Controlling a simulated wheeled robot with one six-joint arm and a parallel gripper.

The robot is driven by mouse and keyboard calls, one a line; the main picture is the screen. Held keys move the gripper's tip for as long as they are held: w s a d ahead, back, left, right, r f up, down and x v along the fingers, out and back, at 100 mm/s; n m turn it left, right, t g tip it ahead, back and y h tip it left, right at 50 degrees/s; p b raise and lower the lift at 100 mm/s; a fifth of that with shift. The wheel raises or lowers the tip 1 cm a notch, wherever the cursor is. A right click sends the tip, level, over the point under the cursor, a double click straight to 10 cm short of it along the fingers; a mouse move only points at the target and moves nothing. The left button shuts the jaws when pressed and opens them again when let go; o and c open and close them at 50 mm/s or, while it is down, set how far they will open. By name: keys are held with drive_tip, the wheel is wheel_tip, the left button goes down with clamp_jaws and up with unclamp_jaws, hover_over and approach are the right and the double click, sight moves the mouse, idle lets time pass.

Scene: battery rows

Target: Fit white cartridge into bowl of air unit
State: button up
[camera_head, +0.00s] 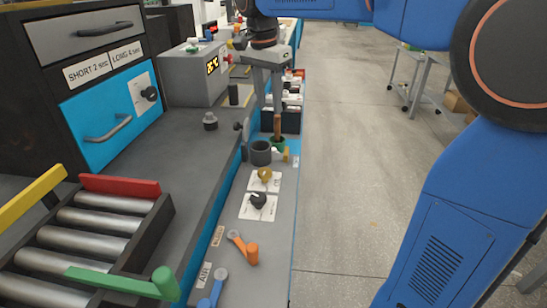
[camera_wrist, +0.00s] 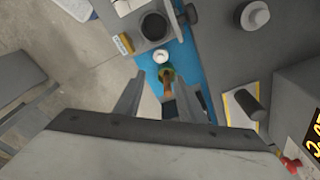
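A small round white piece with a ring-like top, probably the white cartridge (camera_wrist: 161,56), sits on the blue strip in the wrist view. Just beyond it toward the top is the dark round bowl (camera_wrist: 153,27) of the air unit, which shows as an upright grey cup in the head view (camera_head: 261,152). The bowl looks open at the top. My gripper (camera_wrist: 160,103) points down with its two fingers spread apart. A brown upright piece with a green base (camera_wrist: 167,72) shows between and beyond the fingers; I see no finger touching it. The white piece is not clear in the head view.
Dark bins (camera_head: 286,115) lie behind the green base. A yellow knob (camera_head: 265,174), black knob (camera_head: 258,200) and orange lever (camera_head: 245,246) stand in front. Open floor lies right.

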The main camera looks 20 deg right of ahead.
approach(274, 149)
drive_tip(key=f, duration=0.6)
drive_tip(key=w+d+f, duration=0.1)
drive_tip(key=f, duration=0.3)
drive_tip(key=shift+f, duration=0.1)
drive_tip(key=c, duration=0.8)
drive_tip(key=shift+o, duration=0.2)
